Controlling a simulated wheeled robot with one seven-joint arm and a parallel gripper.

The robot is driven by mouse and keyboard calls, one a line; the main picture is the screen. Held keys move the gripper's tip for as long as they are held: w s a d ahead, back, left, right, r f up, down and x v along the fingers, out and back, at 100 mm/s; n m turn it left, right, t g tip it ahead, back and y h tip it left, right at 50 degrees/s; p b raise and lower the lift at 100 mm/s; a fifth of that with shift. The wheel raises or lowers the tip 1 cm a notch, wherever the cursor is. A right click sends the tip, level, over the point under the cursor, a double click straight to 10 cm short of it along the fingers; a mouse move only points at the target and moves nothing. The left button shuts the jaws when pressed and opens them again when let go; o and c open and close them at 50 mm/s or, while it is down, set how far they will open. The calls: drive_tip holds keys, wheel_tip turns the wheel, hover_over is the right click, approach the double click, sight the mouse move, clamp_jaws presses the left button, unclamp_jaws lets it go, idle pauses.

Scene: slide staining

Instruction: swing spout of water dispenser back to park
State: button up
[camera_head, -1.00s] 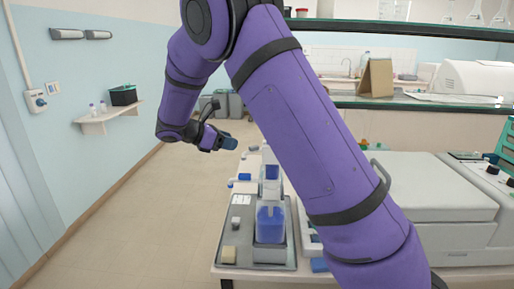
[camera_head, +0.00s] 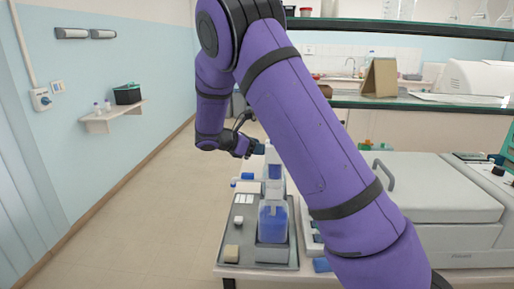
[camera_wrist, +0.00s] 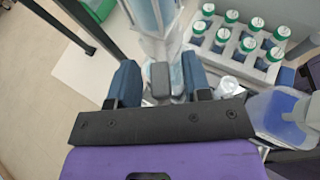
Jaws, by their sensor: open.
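A tall white and pale-blue upright (camera_head: 274,170), which looks like the water dispenser, stands behind a clear blue-filled container (camera_head: 272,222) on the bench. It shows at the top of the wrist view (camera_wrist: 150,18). My gripper (camera_head: 260,148) is beside its upper part, at the left. In the wrist view my two blue fingers (camera_wrist: 160,82) are apart, with a small grey block (camera_wrist: 158,78) between them. I cannot tell whether that block is the spout or whether a finger touches it. The spout is not clearly visible in the head view.
A white rack (camera_wrist: 207,65) of green-capped bottles (camera_wrist: 247,45) stands at right in the wrist view, near a blue container (camera_wrist: 285,115). Open floor (camera_head: 150,220) lies left of the bench.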

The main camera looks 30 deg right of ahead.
drive_tip(key=shift+d, duration=0.1)
clamp_jaws()
drive_tip(key=shift+w+f+g, duration=0.1)
drive_tip(key=shift+w+g, duration=0.05)
drive_tip(key=shift+g, duration=0.15)
drive_tip(key=shift+w+d+m+g+y, duration=0.2)
drive_tip(key=shift+w+m+g+y, duration=0.3)
drive_tip(key=shift+m+g, duration=0.65)
drive_tip(key=shift+w+d+m+g+y, duration=0.25)
drive_tip(key=shift+w+m+g, duration=0.45)
drive_tip(key=shift+m+g, duration=0.4)
drive_tip(key=shift+w+d+m+g+y, duration=0.15)
drive_tip(key=shift+w+m+g+y, duration=0.35)
drive_tip(key=shift+m+g, duration=0.6)
drive_tip(key=shift+w, duration=0.1)
unclamp_jaws()
